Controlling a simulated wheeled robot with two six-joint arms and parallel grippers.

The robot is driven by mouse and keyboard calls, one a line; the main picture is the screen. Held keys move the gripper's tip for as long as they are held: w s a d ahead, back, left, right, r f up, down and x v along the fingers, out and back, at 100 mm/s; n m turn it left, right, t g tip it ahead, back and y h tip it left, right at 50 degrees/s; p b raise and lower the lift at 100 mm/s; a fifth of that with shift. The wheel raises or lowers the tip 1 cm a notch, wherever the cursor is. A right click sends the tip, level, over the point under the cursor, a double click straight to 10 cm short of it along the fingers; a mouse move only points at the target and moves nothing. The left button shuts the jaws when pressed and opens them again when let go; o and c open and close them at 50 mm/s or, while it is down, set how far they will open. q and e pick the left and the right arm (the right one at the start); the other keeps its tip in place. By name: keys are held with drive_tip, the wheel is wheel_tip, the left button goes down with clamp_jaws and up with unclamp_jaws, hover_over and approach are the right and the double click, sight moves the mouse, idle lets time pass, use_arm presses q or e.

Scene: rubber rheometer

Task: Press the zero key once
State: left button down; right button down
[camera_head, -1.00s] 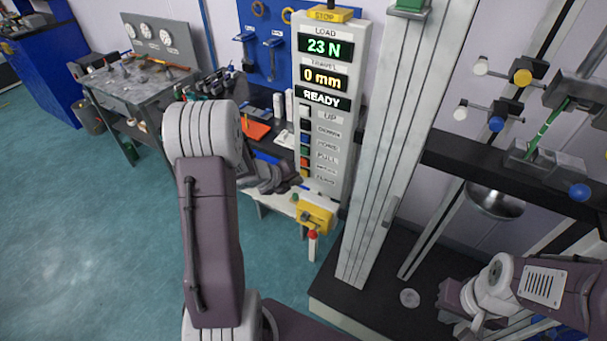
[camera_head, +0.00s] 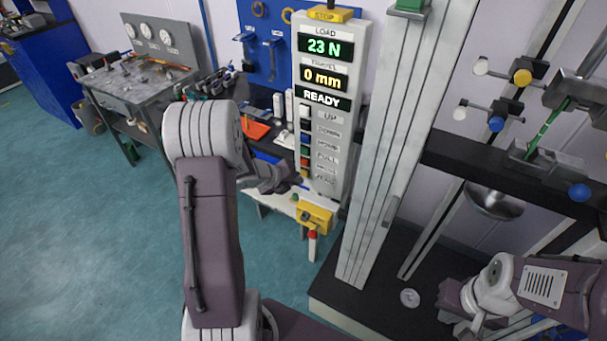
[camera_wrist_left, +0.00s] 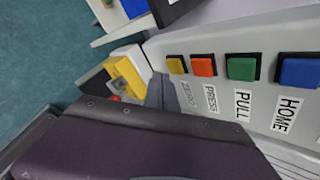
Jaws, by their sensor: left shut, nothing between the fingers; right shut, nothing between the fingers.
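The yellow zero key (camera_wrist_left: 176,65) is the end key of the row on the grey control panel (camera_head: 345,130). Its ZERO label (camera_wrist_left: 187,95) is beside it. My left gripper (camera_head: 293,181) is shut and empty, its tip close to the panel's lower keys. In the left wrist view its dark fingertip (camera_wrist_left: 156,90) is beside the zero key, on the side away from the press key; I cannot tell whether it touches the panel. The display reads 23 N (camera_head: 324,47), 0 mm and READY. My right gripper (camera_head: 447,301) is shut at the lower right, away from the panel.
The orange press key (camera_wrist_left: 203,66), green pull key (camera_wrist_left: 241,68) and blue home key (camera_wrist_left: 299,72) sit close beside the zero key. A yellow box (camera_head: 314,216) with a red-topped handle is just below the panel. A tall metal column (camera_head: 385,150) stands right of it.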

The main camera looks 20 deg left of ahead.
use_arm(q)
drive_tip(key=shift+w, duration=0.1)
drive_tip(key=shift+w, duration=0.35)
drive_tip(key=shift+w+d, duration=0.1)
drive_tip(key=shift+w, duration=0.35)
idle(0.8)
drive_tip(key=shift+s, duration=0.85)
drive_tip(key=s, duration=0.1)
drive_tip(key=s+b, duration=0.1)
drive_tip(key=s, duration=0.3)
drive_tip(key=shift+a+b, duration=0.3)
drive_tip(key=shift+b, duration=0.05)
